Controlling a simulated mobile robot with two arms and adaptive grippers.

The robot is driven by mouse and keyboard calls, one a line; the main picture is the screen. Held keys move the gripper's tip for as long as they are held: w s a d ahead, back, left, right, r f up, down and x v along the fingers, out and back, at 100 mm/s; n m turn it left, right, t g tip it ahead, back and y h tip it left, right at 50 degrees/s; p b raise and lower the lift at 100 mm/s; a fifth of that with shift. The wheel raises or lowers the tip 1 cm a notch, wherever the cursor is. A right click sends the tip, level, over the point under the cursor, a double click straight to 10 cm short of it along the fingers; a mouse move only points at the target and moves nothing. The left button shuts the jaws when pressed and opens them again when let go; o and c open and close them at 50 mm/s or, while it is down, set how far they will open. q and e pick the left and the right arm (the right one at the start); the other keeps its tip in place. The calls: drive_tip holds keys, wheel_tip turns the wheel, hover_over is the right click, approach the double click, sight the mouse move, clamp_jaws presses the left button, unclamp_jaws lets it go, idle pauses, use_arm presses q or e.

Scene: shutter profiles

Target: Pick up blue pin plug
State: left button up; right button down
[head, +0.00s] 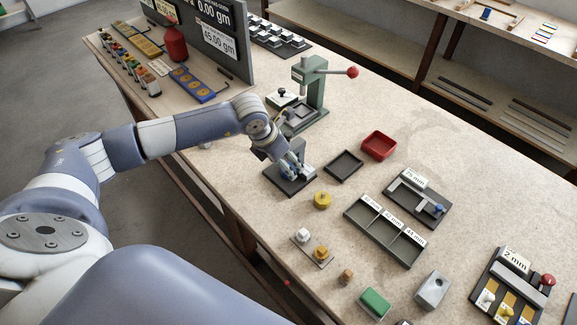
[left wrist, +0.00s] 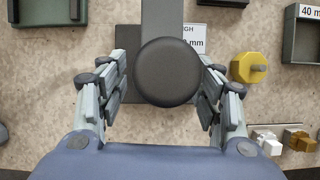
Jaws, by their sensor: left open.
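No blue plug shows in that view. My right gripper is not in view.
A yellow plug (head: 322,200) stands near my left gripper; white (head: 303,235) and orange (head: 320,252) plugs stand nearer the front edge. A black tray (head: 344,166), red tray (head: 379,145) and divided tray (head: 361,223) lie rightward. A green press (head: 318,85) stands behind.

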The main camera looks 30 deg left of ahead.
use_arm(q)
drive_tip(key=shift+x, duration=1.15)
drive_tip(key=c, duration=1.1)
drive_tip(key=shift+s+a+r, duration=0.1)
drive_tip(key=shift+r, duration=0.05)
